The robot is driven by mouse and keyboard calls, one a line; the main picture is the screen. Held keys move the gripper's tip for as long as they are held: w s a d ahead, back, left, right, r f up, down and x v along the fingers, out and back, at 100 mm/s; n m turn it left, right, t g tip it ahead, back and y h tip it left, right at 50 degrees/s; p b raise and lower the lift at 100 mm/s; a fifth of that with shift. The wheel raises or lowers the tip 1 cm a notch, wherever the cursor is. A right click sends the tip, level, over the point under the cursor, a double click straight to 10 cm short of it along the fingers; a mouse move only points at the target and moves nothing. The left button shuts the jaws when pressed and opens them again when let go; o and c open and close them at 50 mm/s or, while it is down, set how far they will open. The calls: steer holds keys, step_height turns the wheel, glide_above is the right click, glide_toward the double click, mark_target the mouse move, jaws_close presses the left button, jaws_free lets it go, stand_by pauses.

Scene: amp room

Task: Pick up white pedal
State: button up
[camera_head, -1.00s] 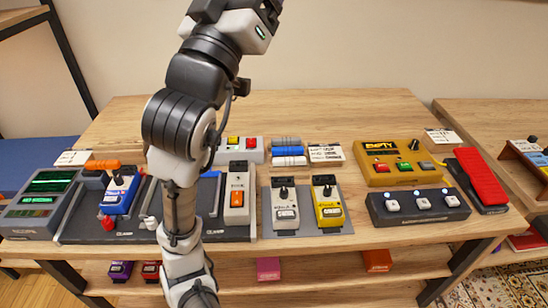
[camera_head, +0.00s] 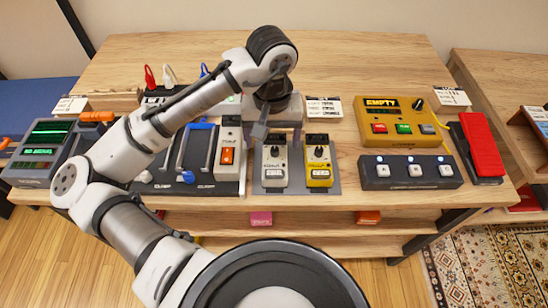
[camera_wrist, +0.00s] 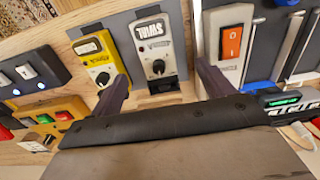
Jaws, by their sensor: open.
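The white pedal (camera_head: 275,170) has a black knob and stands on a grey mat (camera_head: 262,190) beside the yellow pedal (camera_head: 319,170). My gripper (camera_head: 279,132) is over the back end of the white pedal, jaws open and empty. In the wrist view the white pedal (camera_wrist: 157,48) shows between the two dark fingers of my gripper (camera_wrist: 161,78), with a finger to each side. The yellow pedal (camera_wrist: 97,62) is left of it there. I cannot tell how far the fingertips are above the mat.
A white unit with an orange switch (camera_head: 229,150) stands close left of the mat. A yellow box (camera_head: 392,115) and a dark three-button pedal (camera_head: 411,172) are at the right, near a red pedal (camera_head: 482,150). The table's back strip (camera_head: 350,60) is clear.

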mark_target(275, 160)
steer(key=f, duration=0.6)
steer(key=f+p, duration=0.1)
steer(key=f, duration=0.2)
steer(key=shift+w+d, duration=0.1)
steer(key=shift+d, duration=0.2)
steer(key=c, duration=1.4)
steer(key=shift+o, duration=0.2)
steer(key=shift+r, duration=0.15)
